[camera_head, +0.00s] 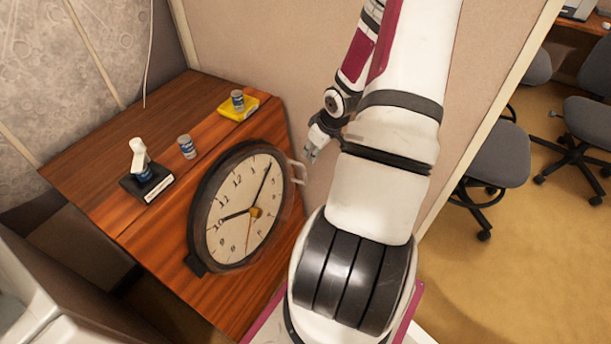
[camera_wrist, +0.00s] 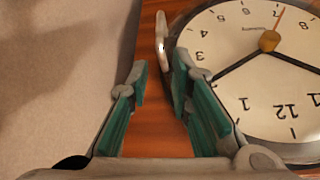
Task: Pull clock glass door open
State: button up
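In the wrist view the clock face (camera_wrist: 255,70) fills the right side, upside down, and the handle (camera_wrist: 161,40) shows just beyond the fingertips. My gripper (camera_head: 312,153) is above and right of the handle, apart from it. In the wrist view my gripper (camera_wrist: 160,80) has its green-padded fingers spread with nothing between them.
A beige partition (camera_head: 265,60) stands close behind my gripper. Office chairs (camera_head: 495,155) are at the right.

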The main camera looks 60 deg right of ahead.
aim_at(304, 172)
jog(key=b+x, duration=0.1)
jog(key=x, duration=0.4)
jog(key=b+x, duration=0.1)
jog(key=x, duration=0.3)
jog(key=b+x, duration=0.1)
jog(key=x, duration=0.4)
jog(key=shift+s+f, duration=0.2)
jog(key=shift+f, duration=0.3)
jog(key=shift+c, duration=0.4)
grip_shut()
